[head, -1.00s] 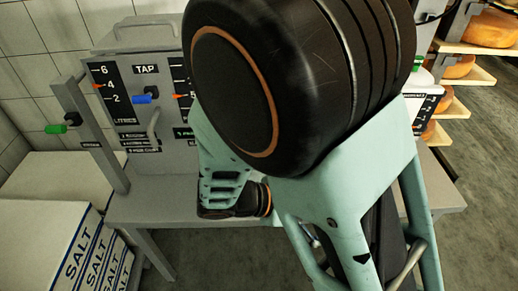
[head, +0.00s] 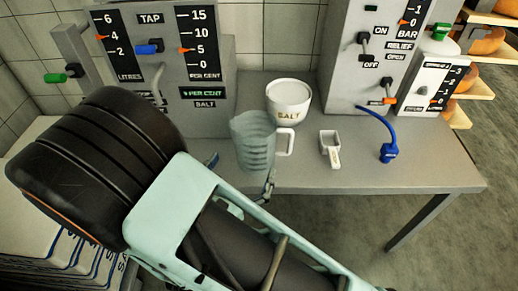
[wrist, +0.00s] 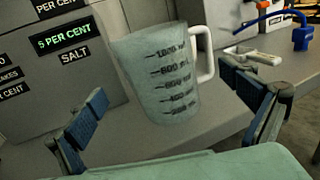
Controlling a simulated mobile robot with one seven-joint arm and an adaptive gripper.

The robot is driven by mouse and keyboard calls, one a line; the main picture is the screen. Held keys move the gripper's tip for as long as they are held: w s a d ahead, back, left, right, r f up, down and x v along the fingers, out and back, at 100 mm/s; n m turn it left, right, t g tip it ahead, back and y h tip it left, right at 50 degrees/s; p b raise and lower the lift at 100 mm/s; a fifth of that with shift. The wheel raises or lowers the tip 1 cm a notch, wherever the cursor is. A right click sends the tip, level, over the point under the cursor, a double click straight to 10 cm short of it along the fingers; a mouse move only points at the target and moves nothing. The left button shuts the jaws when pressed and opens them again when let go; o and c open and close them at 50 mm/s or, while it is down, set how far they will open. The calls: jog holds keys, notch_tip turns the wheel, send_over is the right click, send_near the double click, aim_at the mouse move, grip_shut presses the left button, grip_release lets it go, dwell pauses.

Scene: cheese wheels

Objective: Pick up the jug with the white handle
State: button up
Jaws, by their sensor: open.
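The jug (head: 253,140) is clear, bluish and marked with measuring lines, with a white handle (head: 285,141) on its right side. It stands upright on the grey table in the head view. In the wrist view the jug (wrist: 160,80) is ahead of my gripper (wrist: 168,125), with the white handle (wrist: 205,58) on its right. My gripper's blue-padded fingers are apart, one to the lower left and one to the lower right of the jug, with nothing held. In the head view my arm hides part of the gripper.
A white salt bowl (head: 289,100) stands behind and right of the jug. A white scoop (head: 330,148) and a blue hose nozzle (head: 388,150) lie farther right on the table (head: 430,172). Grey control boxes (head: 205,120) stand at the back left and back right.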

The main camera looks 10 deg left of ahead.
jog(key=b, duration=0.2)
send_near(262, 125)
jog(key=w, duration=0.5)
jog(key=shift+d+f, duration=0.1)
jog(key=shift+d, duration=0.1)
jog(key=shift+c, duration=0.6)
jog(key=c, duration=1.2)
